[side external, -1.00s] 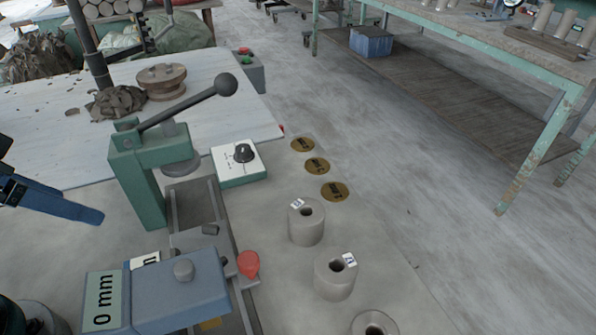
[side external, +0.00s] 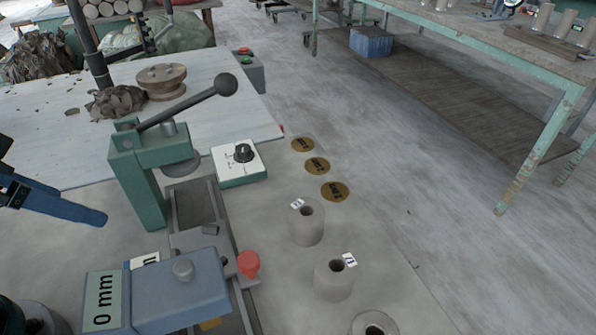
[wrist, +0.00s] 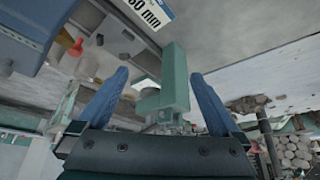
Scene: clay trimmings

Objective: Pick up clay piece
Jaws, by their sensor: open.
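Three grey clay cylinders with holes in their tops stand in a row on the bench in the side view: a far one (side external: 306,230), a middle one (side external: 334,284) and a near one (side external: 372,329) cut by the lower edge. The first two carry small white labels. A crumpled heap of clay trimmings (side external: 116,103) lies on a pale board. My gripper (wrist: 159,76) is open and empty in the wrist view, its two blue fingers wide apart. In the side view, a blue finger shows at the left edge, apart from the cylinders and heap.
A green lever press (side external: 138,180) stands between my gripper and the cylinders. A blue-grey block (side external: 205,285) with a red knob (side external: 248,264) is in front. A white dial box (side external: 238,163) and round gold markers (side external: 335,191) lie beyond.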

